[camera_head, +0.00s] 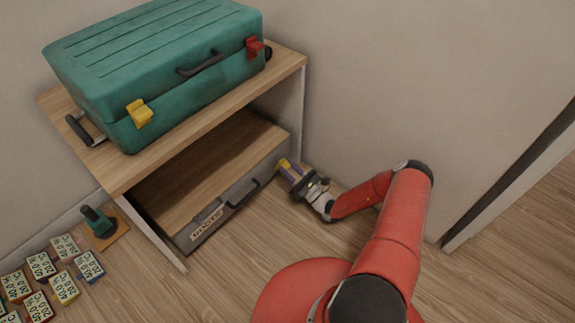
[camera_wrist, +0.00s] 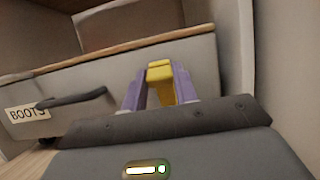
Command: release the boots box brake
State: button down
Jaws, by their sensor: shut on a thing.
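The boots box (camera_head: 232,200) is a grey drawer-like box with a wooden top, low inside the wooden stand. Its BOOTS label (camera_wrist: 27,113) and dark handle (camera_wrist: 72,99) show left of my gripper in the wrist view. A yellow part (camera_wrist: 160,82), apparently the brake, is at the right end of the box front. My gripper (camera_head: 288,168) is low by the box's right front corner. In the wrist view its purple fingers (camera_wrist: 158,92) are shut on the yellow part, one on each side. The part's lower end is hidden behind the gripper body.
A teal suitcase (camera_head: 160,65) with yellow and red latches lies on the stand's top (camera_head: 118,176). The wall is close to the right of my gripper. Floor before the stand is clear.

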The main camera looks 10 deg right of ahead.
jog(key=c, duration=1.1)
grip_release()
jog(key=shift+v, duration=3.75)
